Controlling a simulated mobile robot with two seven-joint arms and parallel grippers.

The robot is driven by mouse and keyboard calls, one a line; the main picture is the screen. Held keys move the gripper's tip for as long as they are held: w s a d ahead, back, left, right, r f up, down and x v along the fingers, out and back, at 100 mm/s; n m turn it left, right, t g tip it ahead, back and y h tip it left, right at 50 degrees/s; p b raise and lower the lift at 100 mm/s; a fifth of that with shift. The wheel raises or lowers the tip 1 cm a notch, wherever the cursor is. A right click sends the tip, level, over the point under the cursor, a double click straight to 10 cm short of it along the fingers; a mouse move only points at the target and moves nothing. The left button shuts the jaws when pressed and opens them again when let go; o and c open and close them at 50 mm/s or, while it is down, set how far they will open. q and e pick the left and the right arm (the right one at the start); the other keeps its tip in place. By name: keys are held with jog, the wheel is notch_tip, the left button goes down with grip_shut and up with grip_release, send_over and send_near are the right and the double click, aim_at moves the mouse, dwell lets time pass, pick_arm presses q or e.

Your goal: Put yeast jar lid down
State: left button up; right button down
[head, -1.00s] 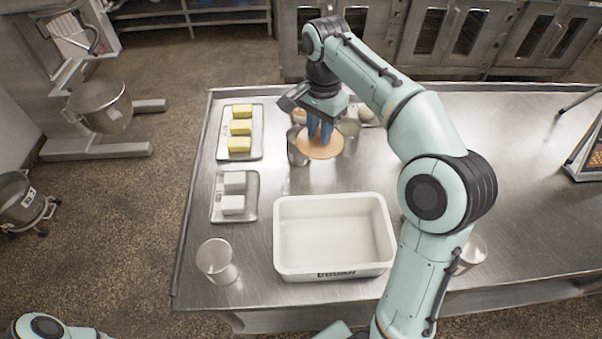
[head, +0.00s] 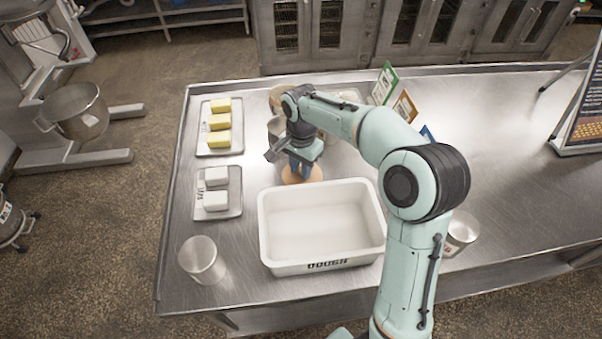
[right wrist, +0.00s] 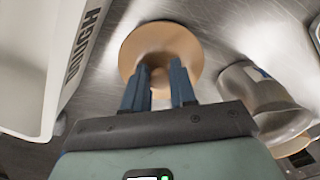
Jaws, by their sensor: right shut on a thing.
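The jar lid (head: 314,174) is a round tan disc, low over the steel table between the white tub and the containers behind. My right gripper (head: 299,163) is shut on its knob, fingers pointing down. In the right wrist view the lid (right wrist: 165,38) shows past the fingertips of the right gripper (right wrist: 158,80), with the knob between them. I cannot tell whether the lid touches the table. A metallic container (right wrist: 250,92) stands beside it in that view; I cannot tell whether it is the yeast jar. My left gripper is out of view.
The white dough tub (head: 322,264) stands just in front of the lid. Trays of yellow blocks (head: 208,146) and white blocks (head: 224,210) lie left. A metal cup (head: 201,262) stands front left. Upright cards (head: 384,84) stand behind my arm. The table's right side has clear room.

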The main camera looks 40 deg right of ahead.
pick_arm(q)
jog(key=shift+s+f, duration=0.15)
pick_arm(e)
jog(key=shift+f, duration=1.25)
jog(key=shift+f, duration=0.1)
jog(key=shift+f, duration=0.15)
jog(key=c, duration=0.9)
grip_release()
pick_arm(q)
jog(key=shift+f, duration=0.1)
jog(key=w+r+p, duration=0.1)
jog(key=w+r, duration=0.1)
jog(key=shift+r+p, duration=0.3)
jog(key=shift+p, duration=0.05)
pick_arm(e)
notch_tip(320, 180, up, 12)
jog(key=shift+r, duration=0.25)
